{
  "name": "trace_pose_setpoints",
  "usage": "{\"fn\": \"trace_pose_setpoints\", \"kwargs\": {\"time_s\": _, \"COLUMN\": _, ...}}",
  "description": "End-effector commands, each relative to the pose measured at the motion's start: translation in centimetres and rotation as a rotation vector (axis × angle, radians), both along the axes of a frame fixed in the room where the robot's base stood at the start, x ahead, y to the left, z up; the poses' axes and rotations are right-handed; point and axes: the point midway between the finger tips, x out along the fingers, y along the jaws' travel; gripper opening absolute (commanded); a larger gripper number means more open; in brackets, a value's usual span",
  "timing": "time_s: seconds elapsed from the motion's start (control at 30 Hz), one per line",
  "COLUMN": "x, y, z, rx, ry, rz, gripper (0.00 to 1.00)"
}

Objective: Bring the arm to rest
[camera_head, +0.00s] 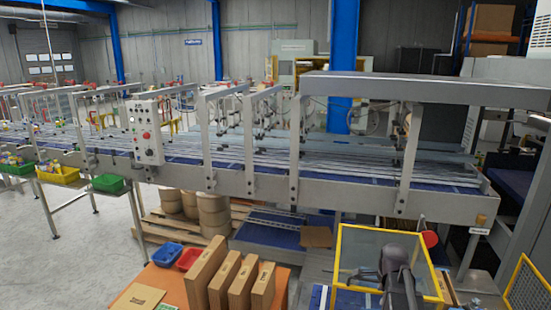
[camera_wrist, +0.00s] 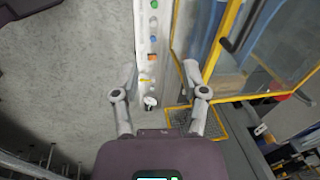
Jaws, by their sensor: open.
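My gripper (camera_wrist: 160,74) shows in the wrist view with its two grey fingers spread wide apart. Nothing is held between them. Past the fingertips is a pale panel strip (camera_wrist: 154,50) with coloured buttons; I cannot tell how far away it is. In the head view, a dark grey part of my arm shows at the lower right, in front of a yellow-framed clear guard (camera_head: 375,232). My fingertips cannot be made out there.
An orange table (camera_head: 172,287) holds several upright brown cartons (camera_head: 233,283), a blue bin (camera_head: 167,254) and a red bin (camera_head: 188,259). A long grey conveyor machine (camera_head: 250,184) runs behind. In the wrist view, a yellow-framed guard (camera_wrist: 224,48) stands right of the fingers; grey floor (camera_wrist: 70,80) lies left.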

Motion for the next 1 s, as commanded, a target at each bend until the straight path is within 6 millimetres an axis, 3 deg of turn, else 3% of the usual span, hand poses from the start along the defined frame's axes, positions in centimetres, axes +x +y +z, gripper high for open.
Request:
{"fn": "trace_pose_setpoints", "kwargs": {"time_s": 0.37, "x": -2.1, "y": 3.4, "z": -3.9, "rx": -0.031, "ry": 0.038, "rz": 0.271, "gripper": 0.57}}
{"fn": "trace_pose_setpoints", "kwargs": {"time_s": 1.0, "x": -10.1, "y": 13.7, "z": -15.7, "rx": -0.104, "ry": 0.142, "rz": 1.254, "gripper": 0.57}}
